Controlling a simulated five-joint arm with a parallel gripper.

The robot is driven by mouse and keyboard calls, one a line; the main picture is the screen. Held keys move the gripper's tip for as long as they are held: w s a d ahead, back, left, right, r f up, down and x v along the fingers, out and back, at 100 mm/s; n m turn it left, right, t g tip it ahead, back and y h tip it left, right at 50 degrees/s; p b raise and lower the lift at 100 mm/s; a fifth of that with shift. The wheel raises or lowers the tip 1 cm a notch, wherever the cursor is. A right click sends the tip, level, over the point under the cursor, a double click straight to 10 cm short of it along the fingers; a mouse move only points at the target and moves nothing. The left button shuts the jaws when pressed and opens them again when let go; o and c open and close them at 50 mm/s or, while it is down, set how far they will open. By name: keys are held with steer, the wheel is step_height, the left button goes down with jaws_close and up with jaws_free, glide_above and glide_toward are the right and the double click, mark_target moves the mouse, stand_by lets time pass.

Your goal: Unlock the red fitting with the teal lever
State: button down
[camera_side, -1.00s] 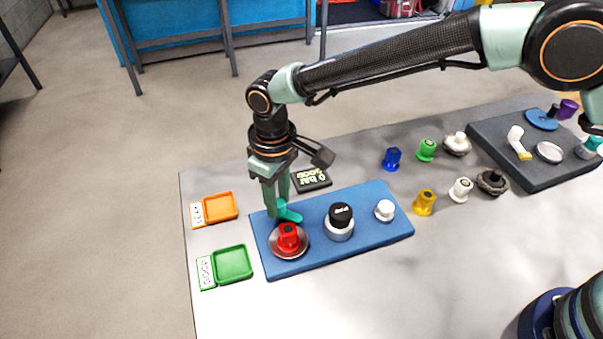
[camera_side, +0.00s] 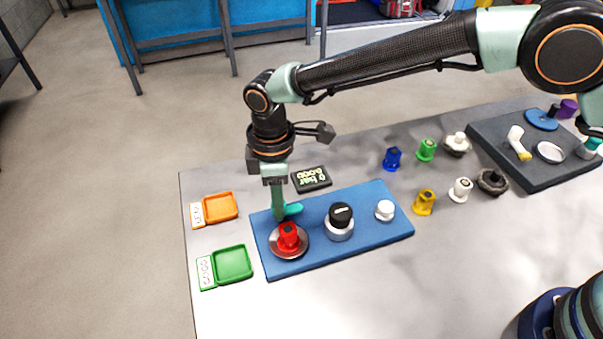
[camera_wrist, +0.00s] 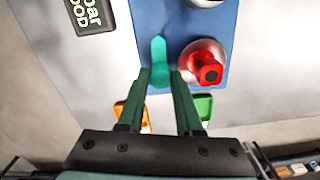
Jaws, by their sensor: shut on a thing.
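The teal lever (camera_side: 291,210) sits on the blue board beside the red fitting. In the wrist view the lever (camera_wrist: 158,54) runs up from between my fingers. The red fitting (camera_side: 289,236) stands on a round metallic base at the left end of the blue board (camera_side: 375,238); in the wrist view it (camera_wrist: 207,66) is just right of the lever. My gripper (camera_side: 278,212) points down and is shut on the lever, with the fingers (camera_wrist: 160,76) on either side of its near end.
A black-topped knob (camera_side: 340,216) and a white knob (camera_side: 385,209) stand further right on the board. A dark display (camera_side: 311,179) lies behind. Orange (camera_side: 221,206) and green (camera_side: 232,263) trays lie left. Several coloured fittings stand right.

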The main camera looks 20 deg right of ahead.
steer(key=shift+w+d, duration=0.1)
steer(key=shift+d, duration=0.05)
steer(key=c, duration=0.6)
jaws_free()
step_height(320, 180, up, 12)
steer(key=shift+r, duration=0.1)
stand_by(0.3)
